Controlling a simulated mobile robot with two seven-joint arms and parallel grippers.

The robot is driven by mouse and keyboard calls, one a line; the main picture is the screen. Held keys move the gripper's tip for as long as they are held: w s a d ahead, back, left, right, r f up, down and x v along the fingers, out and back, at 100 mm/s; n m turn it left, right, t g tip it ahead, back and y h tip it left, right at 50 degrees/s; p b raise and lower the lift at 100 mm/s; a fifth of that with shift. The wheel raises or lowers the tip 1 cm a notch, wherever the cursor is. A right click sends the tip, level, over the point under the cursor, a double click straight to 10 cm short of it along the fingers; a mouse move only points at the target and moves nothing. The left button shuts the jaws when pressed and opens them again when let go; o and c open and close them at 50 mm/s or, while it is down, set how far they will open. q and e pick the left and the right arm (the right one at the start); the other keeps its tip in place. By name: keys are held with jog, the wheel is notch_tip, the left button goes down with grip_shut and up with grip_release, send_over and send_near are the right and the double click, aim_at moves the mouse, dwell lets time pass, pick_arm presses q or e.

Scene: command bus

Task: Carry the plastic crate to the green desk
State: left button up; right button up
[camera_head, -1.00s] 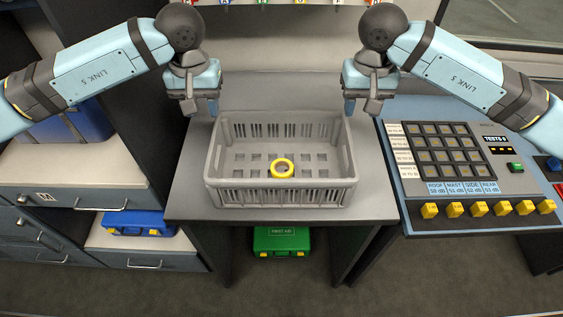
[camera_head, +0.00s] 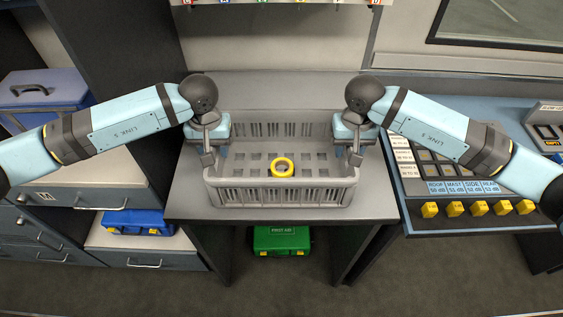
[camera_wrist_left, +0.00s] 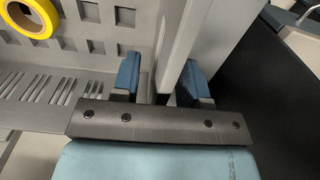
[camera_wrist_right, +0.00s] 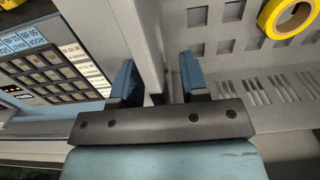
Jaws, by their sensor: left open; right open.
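The grey plastic crate (camera_head: 280,192) sits on a grey table, with a yellow ring (camera_head: 282,167) lying inside it. My left gripper (camera_head: 216,158) is at the crate's left side wall. In the left wrist view its two blue fingers (camera_wrist_left: 160,82) are open, one on each side of the crate's wall (camera_wrist_left: 180,45). My right gripper (camera_head: 347,158) is at the right side wall. In the right wrist view its fingers (camera_wrist_right: 155,82) are open with the crate's wall (camera_wrist_right: 150,40) between them. The green desk is not identifiable in these views.
A blue console (camera_head: 450,212) with yellow knobs stands right of the table (camera_head: 190,205). A green first aid case (camera_head: 281,240) is under the table. Blue cases (camera_head: 137,222) sit on the drawer units at left. The floor in front is clear.

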pick_arm(q)
grip_shut()
pick_arm(e)
grip_shut()
pick_arm(q)
jog(key=shift+r, duration=0.1)
pick_arm(e)
jog(key=shift+r, duration=0.1)
